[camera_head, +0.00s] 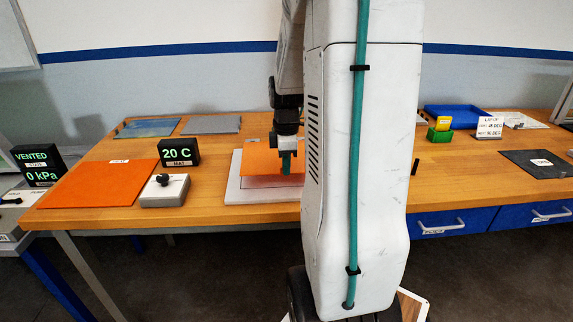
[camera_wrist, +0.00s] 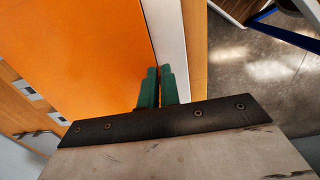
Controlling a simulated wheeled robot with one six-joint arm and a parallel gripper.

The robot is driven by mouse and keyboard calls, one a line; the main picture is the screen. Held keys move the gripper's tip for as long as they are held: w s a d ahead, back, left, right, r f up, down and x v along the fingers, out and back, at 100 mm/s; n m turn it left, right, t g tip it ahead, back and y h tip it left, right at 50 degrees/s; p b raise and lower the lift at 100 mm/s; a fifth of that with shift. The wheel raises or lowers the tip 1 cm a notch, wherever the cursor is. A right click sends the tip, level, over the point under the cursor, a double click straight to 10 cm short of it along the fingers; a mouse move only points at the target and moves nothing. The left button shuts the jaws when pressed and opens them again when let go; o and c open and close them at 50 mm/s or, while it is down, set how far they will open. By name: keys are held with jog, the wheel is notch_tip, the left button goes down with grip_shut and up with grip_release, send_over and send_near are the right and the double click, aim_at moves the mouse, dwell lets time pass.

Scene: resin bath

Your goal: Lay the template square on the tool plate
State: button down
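A flat orange sheet (camera_head: 262,160), which I take as the template, is over the pale tool plate (camera_head: 233,190) on the bench. A thin reddish line shows on the plate in front of the sheet. In the wrist view the sheet (camera_wrist: 80,50) fills the left, with the plate's pale strip (camera_wrist: 172,40) along its right edge. My gripper (camera_head: 287,170), with green fingers, is at the sheet; in the wrist view its fingertips (camera_wrist: 158,72) are close together with the sheet's edge between them. It looks shut on that edge. My arm hides the right side of the plate.
Another orange sheet (camera_head: 100,184) lies at left. A 20 C display (camera_head: 179,152) and a grey box with a knob (camera_head: 165,190) stand near the plate's left side. Right of my arm are a green holder (camera_head: 440,135), a blue tray (camera_head: 460,115) and a dark plate (camera_head: 538,163).

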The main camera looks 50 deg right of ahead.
aim_at(286, 189)
jog(key=shift+f, duration=2.55)
jog(key=c, duration=1.5)
grip_release()
jog(key=shift+c, duration=0.2)
jog(key=shift+r, duration=0.1)
jog(key=shift+r, duration=3.5)
